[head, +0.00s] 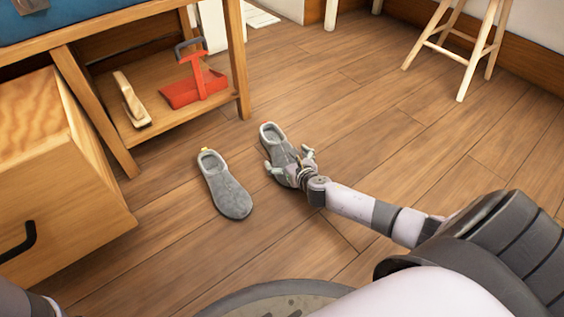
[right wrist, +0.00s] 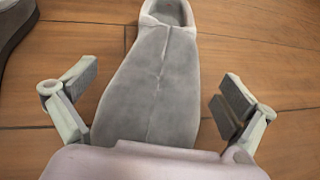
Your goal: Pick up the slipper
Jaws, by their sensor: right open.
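Two grey slippers lie on the wooden floor. The right slipper (head: 272,135) is under my right gripper (head: 290,161), its heel opening pointing away from me. In the right wrist view this slipper (right wrist: 152,85) runs up the middle between the open fingers of the right gripper (right wrist: 160,98), with a gap on each side. The left slipper (head: 228,185) lies apart to the left, with a small yellow tab at its heel. Its edge (right wrist: 14,25) shows at the top left of the right wrist view. The left gripper is not in view.
A wooden desk-like frame stands at the left, with a lower shelf (head: 150,122) holding a red dustpan (head: 194,88) and a wooden brush (head: 131,100). A wooden drawer front (head: 60,170) is nearer. A stool (head: 470,45) stands at the upper right. The floor between is clear.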

